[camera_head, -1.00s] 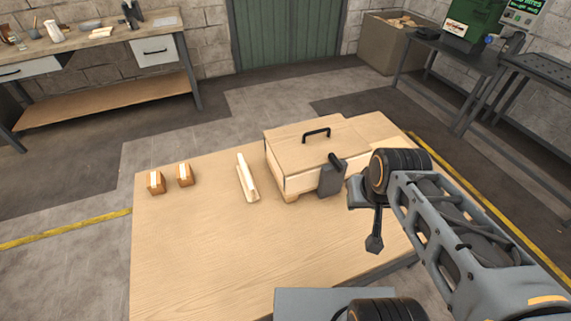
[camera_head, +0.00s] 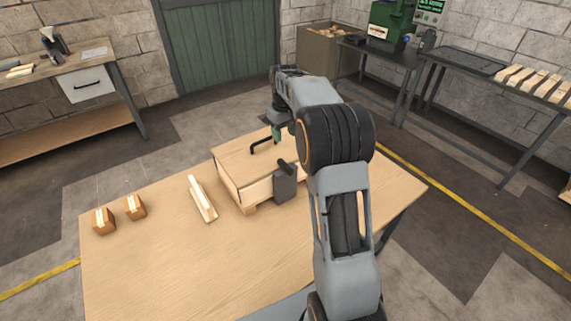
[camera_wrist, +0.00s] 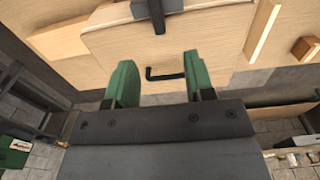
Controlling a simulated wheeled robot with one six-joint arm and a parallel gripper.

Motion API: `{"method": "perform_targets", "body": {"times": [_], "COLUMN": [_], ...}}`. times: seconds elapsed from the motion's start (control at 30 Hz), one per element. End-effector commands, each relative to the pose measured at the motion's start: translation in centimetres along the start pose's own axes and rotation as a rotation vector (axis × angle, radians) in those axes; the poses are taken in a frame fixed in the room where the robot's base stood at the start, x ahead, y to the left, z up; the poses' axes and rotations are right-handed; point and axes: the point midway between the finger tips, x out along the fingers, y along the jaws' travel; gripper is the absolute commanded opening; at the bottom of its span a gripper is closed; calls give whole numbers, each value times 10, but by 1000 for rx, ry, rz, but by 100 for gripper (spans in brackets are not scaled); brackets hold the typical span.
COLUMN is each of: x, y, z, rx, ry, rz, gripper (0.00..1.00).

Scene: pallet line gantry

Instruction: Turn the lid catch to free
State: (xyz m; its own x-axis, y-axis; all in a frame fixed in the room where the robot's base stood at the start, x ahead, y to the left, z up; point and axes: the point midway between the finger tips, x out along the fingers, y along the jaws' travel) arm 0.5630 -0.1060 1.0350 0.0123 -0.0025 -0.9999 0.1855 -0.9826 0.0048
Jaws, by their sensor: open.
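A light wooden box with a flat lid (camera_head: 232,160) stands on the table. A black bar handle (camera_head: 262,146) is on the lid; it also shows in the wrist view (camera_wrist: 165,75). The lid catch is a short black lever (camera_head: 286,167) on a dark grey block (camera_head: 285,186) at the box's front; the lever slants over the lid edge. In the wrist view the catch (camera_wrist: 156,14) is at the top edge, partly cut off. My gripper (camera_head: 283,131) is above the lid's far side, open and empty. Its green fingers (camera_wrist: 158,66) flank the handle in the picture, apart from the catch.
Two small brown blocks (camera_head: 118,213) and a wooden strip (camera_head: 202,198) lie on the table (camera_head: 180,265) left of the box. The table's front is clear. A bench (camera_head: 90,75) stands at the back left, and a rack with boards (camera_head: 535,82) at the right.

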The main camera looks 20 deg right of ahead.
Motion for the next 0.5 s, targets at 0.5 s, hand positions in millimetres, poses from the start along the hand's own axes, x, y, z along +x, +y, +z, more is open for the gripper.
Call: {"method": "perform_targets", "body": {"times": [0.5], "x": [79], "y": [8], "z": [-5], "rx": [-6], "ry": [-17], "rz": [-7], "gripper": [49]}}
